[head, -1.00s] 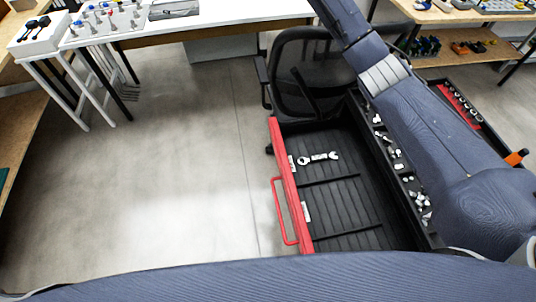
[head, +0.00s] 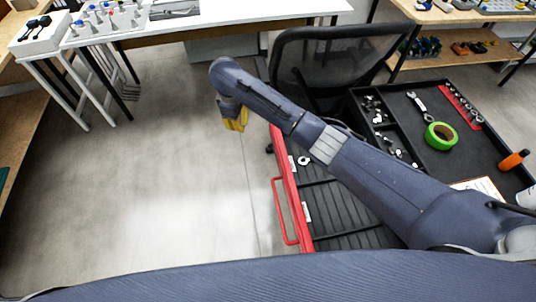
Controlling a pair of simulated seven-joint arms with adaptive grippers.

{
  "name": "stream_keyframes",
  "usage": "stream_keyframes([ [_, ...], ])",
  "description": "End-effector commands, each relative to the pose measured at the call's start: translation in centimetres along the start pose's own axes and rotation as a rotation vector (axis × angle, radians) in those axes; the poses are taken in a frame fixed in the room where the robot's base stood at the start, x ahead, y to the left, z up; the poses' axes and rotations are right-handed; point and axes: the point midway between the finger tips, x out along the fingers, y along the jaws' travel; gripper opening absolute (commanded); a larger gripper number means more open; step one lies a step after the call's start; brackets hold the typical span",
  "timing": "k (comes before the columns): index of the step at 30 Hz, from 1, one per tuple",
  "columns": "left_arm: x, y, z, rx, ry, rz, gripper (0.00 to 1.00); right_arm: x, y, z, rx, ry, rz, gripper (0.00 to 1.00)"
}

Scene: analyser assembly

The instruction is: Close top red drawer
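The top red drawer (head: 285,190) is pulled out to the left from the black tool cart. Its red front has a red bar handle (head: 279,211) on the outer side. Inside is a black ribbed liner, and one ring end of a wrench (head: 304,161) shows, the rest hidden by my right arm. My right arm reaches across the drawer from the right. Its gripper (head: 236,124), with yellow fingers, hangs just beyond the far end of the drawer front, apart from the handle. Whether its fingers are open is unclear. My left gripper is not in view.
The cart top (head: 400,98) holds a green tape roll (head: 441,136), a wrench, sockets and an orange-capped bottle (head: 513,160). A black office chair (head: 330,62) stands behind the drawer. The floor (head: 150,190) left of the drawer is clear. White tables stand at the back.

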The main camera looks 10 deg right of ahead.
Motion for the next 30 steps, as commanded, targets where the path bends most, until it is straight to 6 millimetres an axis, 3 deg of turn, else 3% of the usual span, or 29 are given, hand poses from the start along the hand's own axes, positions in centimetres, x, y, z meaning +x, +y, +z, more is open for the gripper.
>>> stream_keyframes([
  [3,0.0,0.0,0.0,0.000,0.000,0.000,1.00,1.8,-2.3,1.8,-0.160,-0.125,-0.002,0.00],
  [10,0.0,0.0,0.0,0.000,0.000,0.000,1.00,3.3,-4.2,3.9,-0.388,-0.277,0.009,0.00],
  [20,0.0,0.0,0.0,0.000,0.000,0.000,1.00,4.2,-4.7,4.6,-0.475,-0.329,0.014,0.00],
  [30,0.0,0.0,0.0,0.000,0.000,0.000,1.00,7.1,-4.3,5.6,-0.472,-0.332,0.016,0.00],
])
